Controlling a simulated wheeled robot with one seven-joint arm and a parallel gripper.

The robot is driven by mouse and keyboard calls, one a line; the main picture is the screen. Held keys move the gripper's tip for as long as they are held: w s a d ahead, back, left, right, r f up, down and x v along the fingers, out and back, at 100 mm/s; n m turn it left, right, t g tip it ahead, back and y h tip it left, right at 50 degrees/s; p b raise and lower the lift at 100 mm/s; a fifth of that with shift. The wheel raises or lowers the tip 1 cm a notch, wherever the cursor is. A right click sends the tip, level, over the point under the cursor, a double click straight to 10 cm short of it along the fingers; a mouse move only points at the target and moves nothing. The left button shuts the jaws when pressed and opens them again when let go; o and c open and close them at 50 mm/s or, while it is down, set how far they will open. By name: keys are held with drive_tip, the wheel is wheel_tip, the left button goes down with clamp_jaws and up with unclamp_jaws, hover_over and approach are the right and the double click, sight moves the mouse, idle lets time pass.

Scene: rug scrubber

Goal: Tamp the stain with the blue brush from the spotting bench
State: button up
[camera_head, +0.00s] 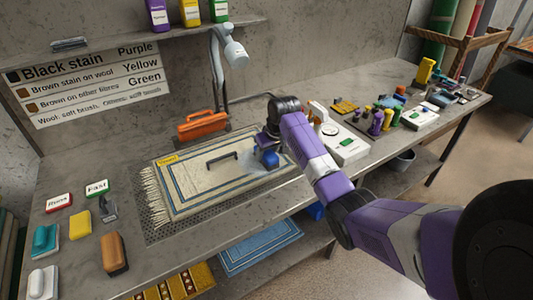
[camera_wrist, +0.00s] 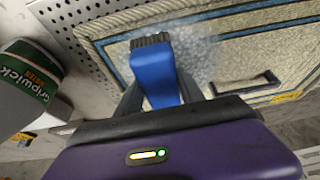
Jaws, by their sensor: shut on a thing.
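The blue brush (camera_wrist: 153,78) with short dark bristles is between the fingers of my gripper (camera_wrist: 160,98), which is shut on it. In the head view the brush (camera_head: 268,159) is a blue block below my gripper (camera_head: 267,146), over the right part of the beige, blue-lined rug (camera_head: 180,207). A blurred, pale greyish patch (camera_wrist: 195,45) on the rug lies beside the bristles in the wrist view; I cannot tell if it is the stain. I cannot tell whether the bristles touch the rug. My gripper hides part of the rug.
A dark handle-shaped bar (camera_head: 222,158) lies on the rug. An orange tool (camera_head: 202,126) and a lamp (camera_head: 235,52) stand behind. A Gripwick container (camera_wrist: 28,85) is close to my gripper.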

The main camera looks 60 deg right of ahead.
drive_tip(key=shift+r+p, duration=3.4)
drive_tip(key=shift+r, duration=0.1)
